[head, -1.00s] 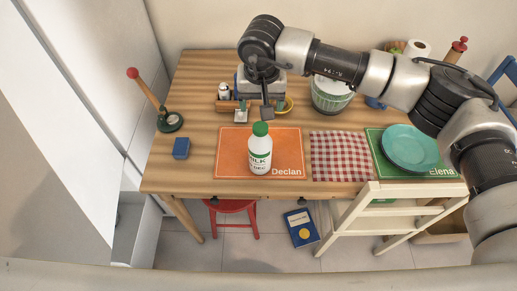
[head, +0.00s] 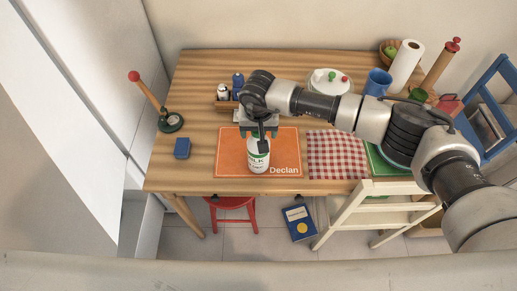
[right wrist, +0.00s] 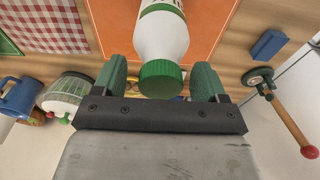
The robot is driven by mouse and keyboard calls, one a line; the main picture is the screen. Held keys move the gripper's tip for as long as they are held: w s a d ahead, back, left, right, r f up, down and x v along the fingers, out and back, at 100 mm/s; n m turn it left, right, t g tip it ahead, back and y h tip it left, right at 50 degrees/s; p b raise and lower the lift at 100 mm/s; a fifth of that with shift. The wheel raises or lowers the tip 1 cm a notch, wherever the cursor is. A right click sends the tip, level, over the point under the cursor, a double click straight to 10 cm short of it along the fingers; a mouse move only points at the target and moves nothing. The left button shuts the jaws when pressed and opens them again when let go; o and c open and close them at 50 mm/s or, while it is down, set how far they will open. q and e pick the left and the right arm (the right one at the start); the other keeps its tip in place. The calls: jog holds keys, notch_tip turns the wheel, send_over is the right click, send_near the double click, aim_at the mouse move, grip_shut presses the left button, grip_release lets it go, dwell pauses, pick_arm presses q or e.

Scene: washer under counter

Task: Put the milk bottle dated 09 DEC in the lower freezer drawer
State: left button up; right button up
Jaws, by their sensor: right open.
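The white milk bottle (head: 259,160) stands upright on the orange "Declan" placemat (head: 230,168). Its green cap shows in the right wrist view (right wrist: 160,78). Part of its label reads "ILK"; I cannot read the date. My right gripper (head: 258,137) is over the top of the bottle and hides the cap in the head view. In the right wrist view, its open green fingers (right wrist: 163,82) stand on either side of the cap, with gaps visible. The freezer drawer cannot be made out. My left gripper is out of view.
A checked cloth (head: 338,155) lies right of the placemat. A blue block (head: 182,148) and a plunger-like stand (head: 170,122) are at the table's left. A red stool (head: 232,205) is below the front edge. Tall white panels (head: 85,130) stand at the left.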

jog(key=shift+c, duration=0.2)
grip_shut()
jog(key=shift+r, duration=0.15)
